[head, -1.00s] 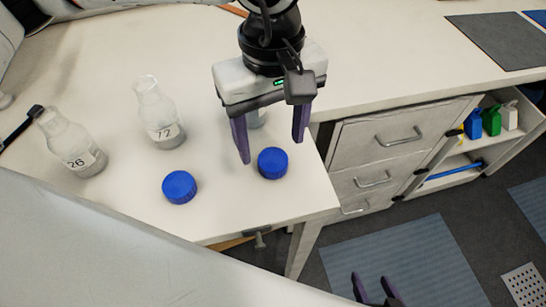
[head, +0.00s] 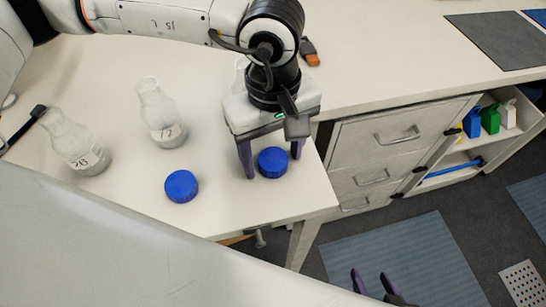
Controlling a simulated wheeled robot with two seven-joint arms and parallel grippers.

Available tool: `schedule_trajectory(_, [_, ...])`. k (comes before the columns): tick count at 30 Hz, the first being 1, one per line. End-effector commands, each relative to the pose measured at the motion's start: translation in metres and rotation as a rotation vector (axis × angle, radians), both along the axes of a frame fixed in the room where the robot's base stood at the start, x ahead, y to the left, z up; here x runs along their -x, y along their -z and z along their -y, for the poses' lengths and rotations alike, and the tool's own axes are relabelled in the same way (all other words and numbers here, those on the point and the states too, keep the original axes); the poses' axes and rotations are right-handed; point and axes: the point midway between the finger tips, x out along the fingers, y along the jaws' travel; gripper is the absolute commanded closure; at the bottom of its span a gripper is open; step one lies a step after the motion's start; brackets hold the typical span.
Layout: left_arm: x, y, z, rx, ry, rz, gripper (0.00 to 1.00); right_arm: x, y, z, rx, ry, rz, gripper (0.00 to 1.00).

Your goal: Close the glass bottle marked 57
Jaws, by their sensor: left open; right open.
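My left gripper (head: 272,166) is open and points down at the bench, its two purple fingers on either side of a blue cap (head: 273,162). I cannot tell whether they touch it. A second blue cap (head: 181,186) lies on the bench to the left. A clear bottle (head: 239,68) is almost wholly hidden behind my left gripper, and its label cannot be read. No label reading 57 shows. My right gripper (head: 372,282) is open and empty at the bottom edge, over the floor.
Two open glass bottles stand at left, one marked 26 (head: 75,145) and one whose label looks like 77 or 72 (head: 162,115). An orange-tipped tool (head: 309,52) lies behind my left gripper. Drawers (head: 378,135) and a shelf with small containers (head: 489,119) are at right.

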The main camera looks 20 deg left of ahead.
Motion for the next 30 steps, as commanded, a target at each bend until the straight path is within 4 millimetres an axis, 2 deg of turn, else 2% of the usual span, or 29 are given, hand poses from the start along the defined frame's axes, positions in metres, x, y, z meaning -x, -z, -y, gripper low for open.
schedule_trajectory(2, [0.000, 0.000, 0.000, 0.000, 0.000, 0.000, 0.40, 0.000, 0.000, 0.000, 0.000, 0.000, -0.001, 0.50])
schedule_trajectory(9, [0.000, 0.000, 0.000, 0.000, 0.000, 0.000, 0.80, 0.000, 0.000, 0.000, 0.000, 0.000, -0.002, 0.50])
schedule_trajectory(16, [0.000, -0.001, 0.000, 0.000, 0.000, 0.000, 0.80, 0.001, 0.001, 0.000, 0.000, 0.000, -0.002, 0.50])
schedule_trajectory(19, [0.000, -0.007, 0.000, 0.001, 0.000, 0.001, 0.80, 0.001, 0.002, 0.000, 0.000, 0.000, -0.002, 0.50])
schedule_trajectory(23, [-0.001, -0.028, 0.001, 0.002, 0.000, 0.005, 0.80, 0.001, 0.005, 0.000, 0.000, 0.000, -0.002, 0.50])
schedule_trajectory(30, [-0.001, -0.076, 0.001, 0.001, 0.000, 0.003, 0.80, 0.001, 0.010, 0.000, 0.000, 0.000, -0.002, 0.50])
